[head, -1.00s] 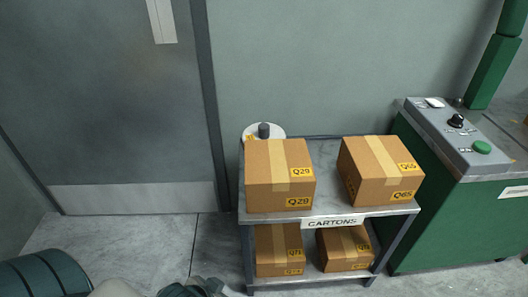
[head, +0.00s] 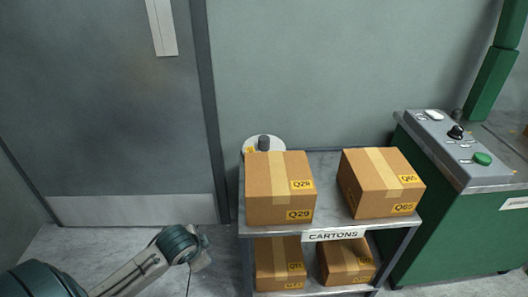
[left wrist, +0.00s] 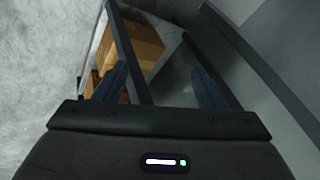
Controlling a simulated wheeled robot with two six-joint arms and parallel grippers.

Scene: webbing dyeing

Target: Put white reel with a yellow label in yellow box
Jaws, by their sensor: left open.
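A white reel (head: 251,144) with a dark hub and a small yellow label stands at the back left of the cart's top shelf, partly hidden behind a carton. My left gripper (head: 205,250) is low, left of the cart and apart from the reel. In the left wrist view my left gripper (left wrist: 158,92) has its two fingers spread, with a dark cart post showing between them and nothing held. No yellow box is in view. My right gripper is not in view.
The grey cart (head: 333,235), labelled CARTONS, holds a Q29 carton (head: 280,190) and a Q65 carton (head: 380,185) on top, with more cartons below. A green machine (head: 450,220) stands to the right. A grey door (head: 100,110) is behind at left. The floor left of the cart is clear.

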